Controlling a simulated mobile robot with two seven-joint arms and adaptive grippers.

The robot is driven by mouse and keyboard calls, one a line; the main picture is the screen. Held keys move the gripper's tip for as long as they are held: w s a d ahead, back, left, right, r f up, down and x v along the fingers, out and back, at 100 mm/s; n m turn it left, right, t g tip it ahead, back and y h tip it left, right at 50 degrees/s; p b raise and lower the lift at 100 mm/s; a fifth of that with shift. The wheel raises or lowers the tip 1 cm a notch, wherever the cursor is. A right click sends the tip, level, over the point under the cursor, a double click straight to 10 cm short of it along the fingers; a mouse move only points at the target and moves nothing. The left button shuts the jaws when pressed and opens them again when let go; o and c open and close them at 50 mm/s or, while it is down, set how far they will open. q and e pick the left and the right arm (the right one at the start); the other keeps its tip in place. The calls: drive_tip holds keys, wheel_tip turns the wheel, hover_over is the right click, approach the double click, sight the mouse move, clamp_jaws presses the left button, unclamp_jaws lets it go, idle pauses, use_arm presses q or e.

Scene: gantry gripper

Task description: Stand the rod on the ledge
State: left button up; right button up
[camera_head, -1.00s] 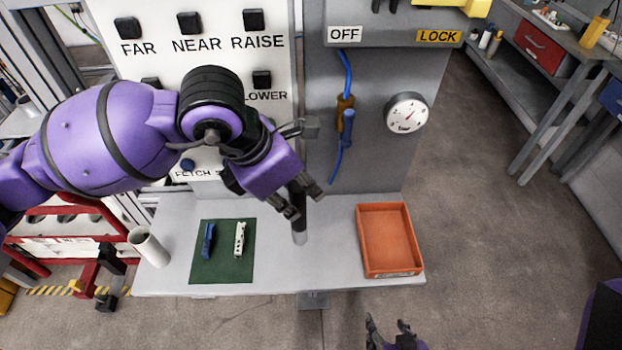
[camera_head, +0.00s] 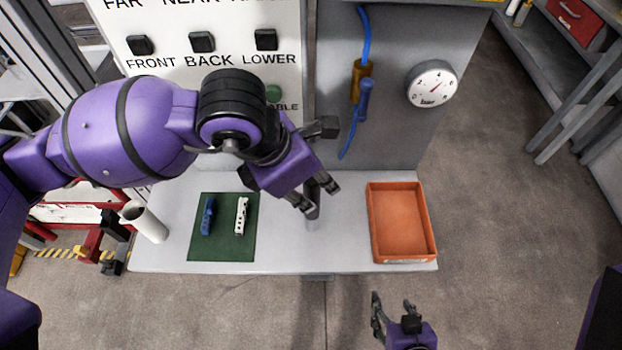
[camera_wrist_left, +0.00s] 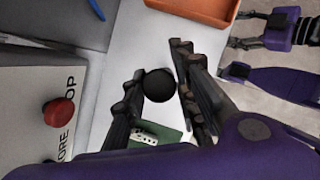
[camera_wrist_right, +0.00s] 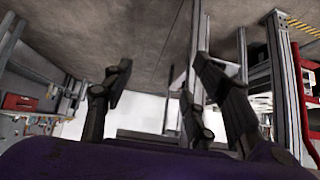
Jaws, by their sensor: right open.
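The dark rod (camera_head: 313,208) is upright at the pale grey ledge (camera_head: 345,250), between the green mat and the orange tray. Whether its lower end touches the ledge is not clear. My left gripper (camera_head: 319,198) has its fingers on either side of the rod. In the left wrist view the rod's round black end (camera_wrist_left: 159,86) sits between the fingers, and contact is unclear. My right gripper (camera_head: 393,305) is open and empty in front of the ledge, low in the head view.
The green mat (camera_head: 222,250) holds a blue piece (camera_head: 208,215) and a white piece (camera_head: 241,216). A white tube (camera_head: 148,222) stands at the left. The orange tray (camera_head: 402,222) is at the right. A button panel and a gauge (camera_head: 432,84) are behind.

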use_arm(q)
drive_tip(key=shift+o, duration=1.3)
drive_tip(key=v, duration=1.2)
drive_tip(key=shift+r+p, duration=0.15)
drive_tip(key=shift+p, duration=0.25)
